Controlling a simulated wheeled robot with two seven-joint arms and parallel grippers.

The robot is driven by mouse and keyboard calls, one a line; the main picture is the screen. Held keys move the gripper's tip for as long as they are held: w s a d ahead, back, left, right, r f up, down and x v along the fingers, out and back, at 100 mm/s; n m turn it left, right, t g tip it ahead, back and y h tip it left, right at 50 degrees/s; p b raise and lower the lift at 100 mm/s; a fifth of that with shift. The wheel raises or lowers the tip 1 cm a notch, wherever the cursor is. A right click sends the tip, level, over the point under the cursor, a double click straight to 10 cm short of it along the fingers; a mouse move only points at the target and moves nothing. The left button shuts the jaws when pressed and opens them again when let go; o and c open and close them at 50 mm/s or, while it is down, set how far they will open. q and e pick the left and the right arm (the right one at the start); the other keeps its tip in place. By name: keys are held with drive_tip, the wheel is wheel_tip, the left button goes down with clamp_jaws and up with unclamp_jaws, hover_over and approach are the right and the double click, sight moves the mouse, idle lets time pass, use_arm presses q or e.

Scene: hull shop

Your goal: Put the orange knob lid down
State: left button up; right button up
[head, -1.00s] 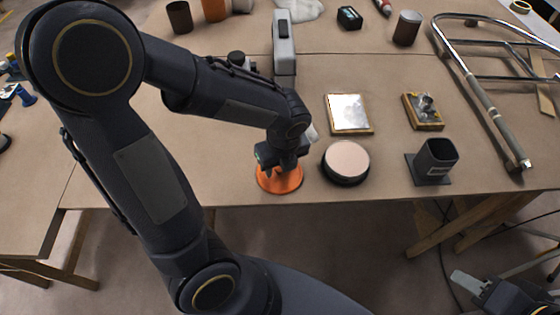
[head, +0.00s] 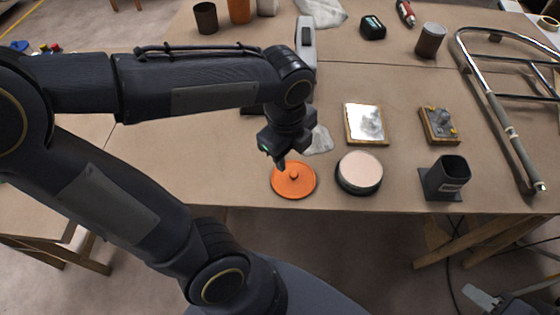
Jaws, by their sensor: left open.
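The orange knob lid (head: 293,184) lies flat on the brown table near its front edge, knob up. My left gripper (head: 281,164) is open above the lid's far left part, with its fingertips just clear of the knob. It holds nothing. My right gripper (head: 484,298) shows only in part at the bottom right corner, far below the tabletop; its jaws cannot be made out clearly.
A round container with a pale pink top (head: 359,172) stands just right of the lid. A dark square holder (head: 445,179), a framed mirror plate (head: 366,124) and a small wooden-based fixture (head: 439,125) stand further right. A chrome tube frame (head: 509,126) lies at the far right.

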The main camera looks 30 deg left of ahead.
use_arm(q)
drive_tip(key=s+n+t+h, duration=0.3)
drive_tip(key=s+n, duration=0.5)
drive_tip(key=n, duration=1.3)
drive_tip(key=shift+r+n+t+h, duration=0.4)
drive_tip(key=shift+t, duration=0.2)
drive_tip(key=shift+d, duration=0.1)
drive_tip(key=shift+r+p, duration=1.65)
